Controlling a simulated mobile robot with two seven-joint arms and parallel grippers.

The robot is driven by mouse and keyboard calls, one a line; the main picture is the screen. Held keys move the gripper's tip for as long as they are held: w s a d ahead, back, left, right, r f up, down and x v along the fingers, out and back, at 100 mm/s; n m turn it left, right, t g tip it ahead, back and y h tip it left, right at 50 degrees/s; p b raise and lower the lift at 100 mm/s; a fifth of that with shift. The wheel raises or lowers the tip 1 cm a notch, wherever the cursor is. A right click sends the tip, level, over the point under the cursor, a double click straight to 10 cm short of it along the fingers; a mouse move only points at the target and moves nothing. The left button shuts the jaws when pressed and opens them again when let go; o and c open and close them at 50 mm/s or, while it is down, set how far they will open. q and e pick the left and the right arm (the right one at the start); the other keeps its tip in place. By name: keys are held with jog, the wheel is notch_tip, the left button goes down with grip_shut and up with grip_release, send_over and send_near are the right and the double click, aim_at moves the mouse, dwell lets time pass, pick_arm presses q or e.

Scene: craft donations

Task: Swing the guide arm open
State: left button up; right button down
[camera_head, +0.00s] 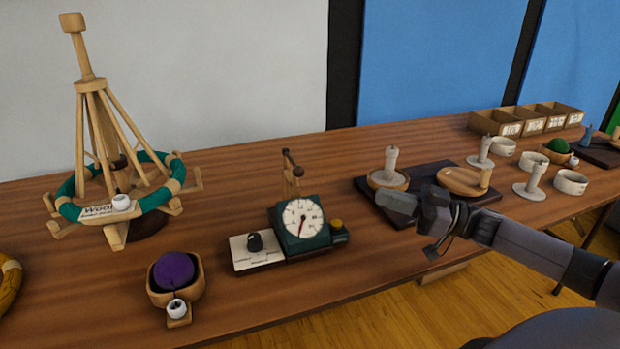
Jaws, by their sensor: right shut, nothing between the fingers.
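A dial meter (303,220) with a white face and dark green case stands mid-table. Behind it rises a short wooden arm (292,175) with a dark rod at its top. This may be the guide arm; I cannot tell for sure. My right gripper (398,207) comes in from the right and is shut and empty. It is to the right of the meter, in front of the dark board, and apart from the wooden arm. My left gripper is out of view.
A wooden swift (107,150) holding a teal skein (70,209) stands at left. A purple ball (174,270) sits in a wooden bowl. A dark board (426,172) carries round wooden pieces. Wooden bins (525,121) stand at the back right. Bare table lies between swift and meter.

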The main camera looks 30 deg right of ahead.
send_near(292, 161)
jog(key=s+a, duration=0.1)
jog(key=a, duration=0.2)
jog(key=shift+b+x, duration=0.45)
jog(key=shift+x, duration=0.65)
jog(key=shift+r, duration=0.15)
